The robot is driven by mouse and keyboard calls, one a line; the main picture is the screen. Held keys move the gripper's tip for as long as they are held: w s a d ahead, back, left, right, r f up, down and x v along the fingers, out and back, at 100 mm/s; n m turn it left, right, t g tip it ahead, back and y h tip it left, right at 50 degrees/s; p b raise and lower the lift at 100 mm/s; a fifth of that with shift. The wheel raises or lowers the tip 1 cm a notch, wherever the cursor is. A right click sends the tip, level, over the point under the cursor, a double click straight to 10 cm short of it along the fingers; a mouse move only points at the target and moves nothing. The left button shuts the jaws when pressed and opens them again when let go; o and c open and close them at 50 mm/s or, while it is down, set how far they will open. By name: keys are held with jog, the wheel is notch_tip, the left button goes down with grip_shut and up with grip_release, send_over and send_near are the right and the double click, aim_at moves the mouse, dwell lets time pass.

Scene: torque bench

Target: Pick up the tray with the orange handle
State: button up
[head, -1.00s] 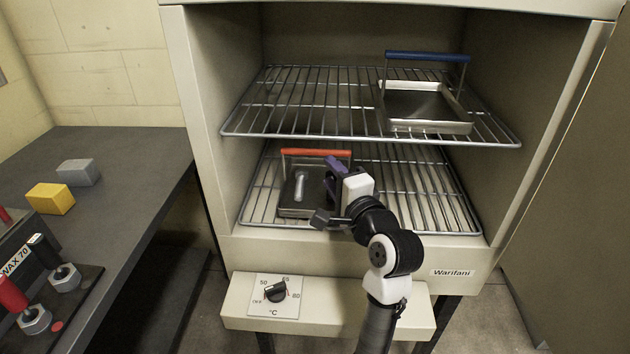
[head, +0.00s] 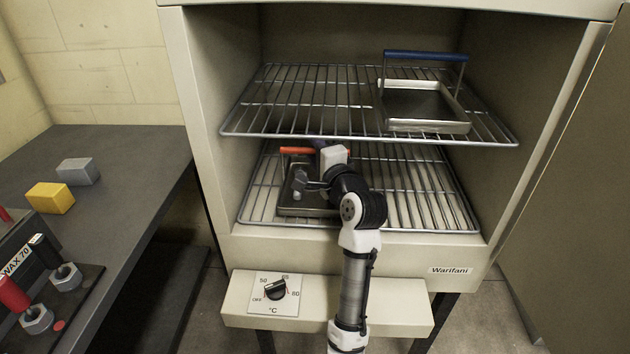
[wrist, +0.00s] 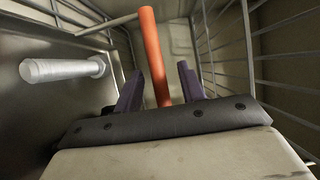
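The tray (head: 290,208) with the orange handle (head: 297,150) sits on the lower wire rack of the oven. A pale cylindrical piece (head: 298,183) is in it; it also shows at the left of the wrist view (wrist: 62,69). My gripper (wrist: 160,85) is inside the oven over the tray. In the wrist view its two purple fingers are apart, and the orange handle (wrist: 154,55) runs away from me between them, with a gap to each finger visible.
A second tray (head: 425,127) with a blue handle (head: 425,56) sits on the upper wire rack (head: 310,105), above and to the right of my gripper. The oven walls stand on both sides. A bench (head: 130,160) at left holds a yellow block (head: 50,198) and a grey block (head: 78,171).

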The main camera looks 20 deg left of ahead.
grip_shut()
dwell(1.2)
jog(key=shift+r, duration=0.1)
